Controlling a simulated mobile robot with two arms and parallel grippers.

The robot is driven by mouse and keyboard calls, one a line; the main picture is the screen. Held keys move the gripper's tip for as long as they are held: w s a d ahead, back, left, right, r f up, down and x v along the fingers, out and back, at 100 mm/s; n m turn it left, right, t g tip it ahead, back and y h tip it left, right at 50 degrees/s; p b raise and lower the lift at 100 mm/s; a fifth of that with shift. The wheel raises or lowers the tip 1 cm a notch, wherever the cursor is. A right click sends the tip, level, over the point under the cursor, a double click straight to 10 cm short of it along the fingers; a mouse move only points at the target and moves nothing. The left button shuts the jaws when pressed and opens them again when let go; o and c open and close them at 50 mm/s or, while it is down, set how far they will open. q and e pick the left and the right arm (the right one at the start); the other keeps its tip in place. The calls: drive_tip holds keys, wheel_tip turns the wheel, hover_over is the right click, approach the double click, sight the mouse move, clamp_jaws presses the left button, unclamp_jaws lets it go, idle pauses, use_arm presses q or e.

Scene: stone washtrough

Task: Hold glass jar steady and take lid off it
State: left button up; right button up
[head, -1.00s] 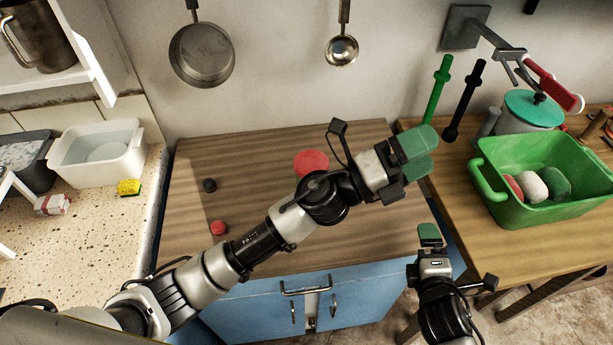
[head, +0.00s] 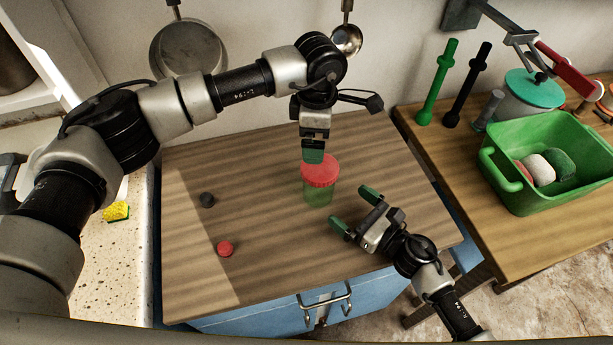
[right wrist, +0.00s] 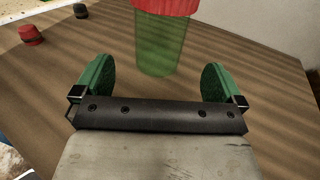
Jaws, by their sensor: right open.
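The glass jar (head: 318,196), see-through green, stands upright on the wooden worktop with its red lid (head: 321,172) on top. In the right wrist view the jar (right wrist: 160,45) is straight ahead between the fingers but beyond their tips, and its lid (right wrist: 166,5) is cut off by the top edge. My right gripper (head: 353,210) is open and empty, to the right of the jar and apart from it. My left gripper (head: 313,154) points down at the lid's rear left edge from above. Its fingers overlap in the picture, so its opening and any contact are unclear.
A black knob-like piece (head: 207,200) and a red one (head: 225,248) lie on the worktop left of the jar. A green basin (head: 540,195) stands on the right-hand table. A pan (head: 187,48) and a ladle (head: 346,40) hang behind. The worktop's front is clear.

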sight(331, 191)
use_arm(q)
drive_tip(key=shift+s+d+r, duration=0.2)
drive_tip(key=shift+s+d, duration=0.15)
drive_tip(key=shift+d, duration=0.1)
drive_tip(key=shift+s+d+r, duration=0.15)
drive_tip(key=shift+s+d, duration=0.2)
drive_tip(key=shift+d, duration=0.1)
use_arm(e)
drive_tip(key=x, duration=0.2)
drive_tip(key=shift+w+a+r, duration=0.25)
drive_tip(key=shift+w+r, duration=0.05)
drive_tip(key=shift+w, duration=0.05)
use_arm(q)
drive_tip(key=shift+w+a+f, duration=0.2)
drive_tip(key=shift+w+a, duration=0.2)
drive_tip(key=shift+a, duration=0.05)
use_arm(e)
drive_tip(key=x, duration=0.5)
drive_tip(key=shift+s+f, duration=0.1)
drive_tip(key=shift+f, duration=0.05)
drive_tip(key=shift+w+a, duration=0.25)
use_arm(q)
drive_tip(key=shift+s+d+r, duration=0.1)
drive_tip(key=shift+s+d, duration=0.1)
drive_tip(key=shift+d, duration=0.05)
use_arm(e)
drive_tip(key=shift+w+a, duration=0.1)
drive_tip(key=shift+a, duration=0.05)
